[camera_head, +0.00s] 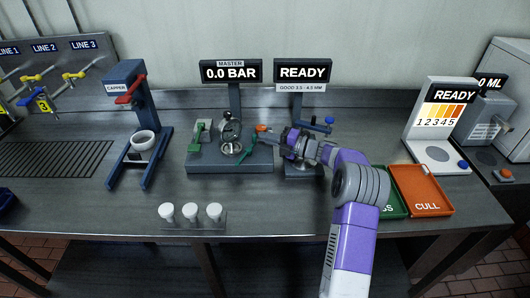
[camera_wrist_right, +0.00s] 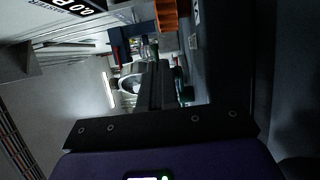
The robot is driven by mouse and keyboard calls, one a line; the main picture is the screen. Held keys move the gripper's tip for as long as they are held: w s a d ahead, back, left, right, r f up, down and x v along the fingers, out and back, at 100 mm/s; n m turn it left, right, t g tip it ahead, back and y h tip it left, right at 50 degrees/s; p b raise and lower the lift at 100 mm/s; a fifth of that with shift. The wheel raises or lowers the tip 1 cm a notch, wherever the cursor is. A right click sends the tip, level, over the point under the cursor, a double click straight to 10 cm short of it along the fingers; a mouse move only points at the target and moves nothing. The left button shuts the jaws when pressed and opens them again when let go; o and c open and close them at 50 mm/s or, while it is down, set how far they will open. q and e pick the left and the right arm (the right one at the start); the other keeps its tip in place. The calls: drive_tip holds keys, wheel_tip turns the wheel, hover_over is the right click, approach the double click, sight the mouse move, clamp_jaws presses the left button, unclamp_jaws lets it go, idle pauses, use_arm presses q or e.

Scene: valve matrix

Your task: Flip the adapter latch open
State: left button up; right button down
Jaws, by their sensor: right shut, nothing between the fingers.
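A grey test fixture (camera_head: 230,160) stands mid-table under the MASTER 0.0 BAR display. An orange-tipped part (camera_head: 262,128) sits at the fixture's right; orange also shows at the top of the right wrist view (camera_wrist_right: 168,16). I cannot tell which part is the adapter latch. My right gripper (camera_head: 284,138) is shut and empty, just right of the orange part; contact is unclear. Its dark fingers show in the right wrist view (camera_wrist_right: 155,85).
A blue-knobbed stand (camera_head: 328,122) under the READY display is close behind my right gripper. Green and orange trays (camera_head: 421,187) lie right of my arm. The capper (camera_head: 126,85) stands left.

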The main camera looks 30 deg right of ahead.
drive_tip(key=shift+w, duration=0.1)
idle(0.6)
drive_tip(key=p+v, duration=0.1)
drive_tip(key=v, duration=0.6)
drive_tip(key=shift+s+d+r, duration=0.1)
drive_tip(key=shift+s+d, duration=0.1)
drive_tip(key=shift+s, duration=0.1)
